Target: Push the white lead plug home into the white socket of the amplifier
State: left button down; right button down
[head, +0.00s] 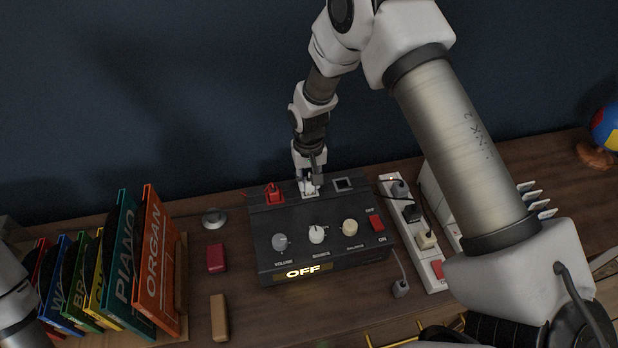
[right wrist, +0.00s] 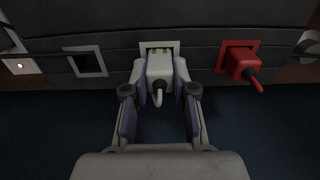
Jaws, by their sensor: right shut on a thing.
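The amplifier (head: 300,240) is a dark box with knobs and a lit "OFF" display. Its white socket (right wrist: 175,45) is at the back edge, between a red socket and an empty dark one. My right gripper (head: 310,176) is shut on the white lead plug (right wrist: 160,70), with a finger on each side of its body. The plug is lined up in front of the white socket. Some of its prongs show between body and socket, so it is not flush; how deep the tips sit I cannot tell. My left gripper is out of view.
A red plug (right wrist: 243,65) sits in the red socket. The dark socket (right wrist: 86,61) is empty. A power strip (head: 432,262) with several plugs is right of the amplifier, and a loose grey plug (head: 400,288) lies near it. Upright record sleeves (head: 155,262) stand at left.

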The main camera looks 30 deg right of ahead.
aim_at(309, 177)
jog(key=shift+f+b, duration=0.3)
jog(key=shift+f, duration=0.45)
jog(key=c, duration=0.9)
grip_release()
jog(key=shift+o, duration=0.2)
notch_tip(309, 177, up, 12)
jog(key=shift+r, duration=0.1)
